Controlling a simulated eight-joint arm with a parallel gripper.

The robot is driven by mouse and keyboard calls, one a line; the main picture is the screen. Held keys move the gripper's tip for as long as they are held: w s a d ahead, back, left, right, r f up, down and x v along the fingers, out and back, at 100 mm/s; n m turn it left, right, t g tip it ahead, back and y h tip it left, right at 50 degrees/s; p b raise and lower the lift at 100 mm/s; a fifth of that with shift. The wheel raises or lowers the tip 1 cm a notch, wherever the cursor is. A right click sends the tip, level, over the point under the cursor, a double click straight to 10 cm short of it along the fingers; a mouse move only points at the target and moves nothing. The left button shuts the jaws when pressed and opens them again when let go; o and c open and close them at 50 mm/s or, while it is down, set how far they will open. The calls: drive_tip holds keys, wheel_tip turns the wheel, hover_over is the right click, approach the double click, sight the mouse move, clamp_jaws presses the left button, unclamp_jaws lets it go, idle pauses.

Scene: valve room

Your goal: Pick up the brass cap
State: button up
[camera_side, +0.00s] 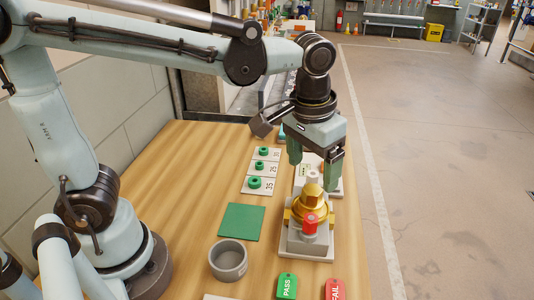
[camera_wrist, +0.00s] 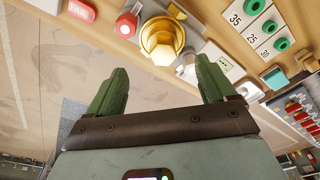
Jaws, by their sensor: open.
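The brass cap (camera_side: 313,196) is a gold, hex-topped piece seated on a grey valve body (camera_side: 299,241) on the wooden table. It also shows at the top of the wrist view, as a round gold piece (camera_wrist: 161,40). My gripper (camera_side: 319,160) is above and behind the cap in the side view, with green fingers pointing down. In the wrist view its two green fingers (camera_wrist: 158,85) are spread apart with nothing between them, and the cap lies beyond the fingertips. A red knob (camera_side: 309,223) is on the valve's near side.
A green mat (camera_side: 241,222) and a grey round bowl (camera_side: 228,260) are left of the valve. Green rings (camera_side: 255,183) sit on numbered white plates. A green PASS tag (camera_side: 287,286) and a red FAIL tag (camera_side: 334,289) lie at the front. Bare table lies at the left.

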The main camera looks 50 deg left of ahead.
sight(312, 190)
drive_tip(key=shift+w+a+f, duration=0.1)
drive_tip(key=shift+w+f, duration=0.15)
drive_tip(key=shift+f, duration=1.15)
drive_tip(key=shift+w+a+f, duration=0.1)
drive_tip(key=shift+w+f, duration=0.1)
drive_tip(key=shift+f, duration=1.25)
drive_tip(key=shift+w+f, duration=0.25)
drive_tip(key=shift+f, duration=1.15)
drive_tip(key=c, duration=1.3)
drive_tip(key=shift+r, duration=0.1)
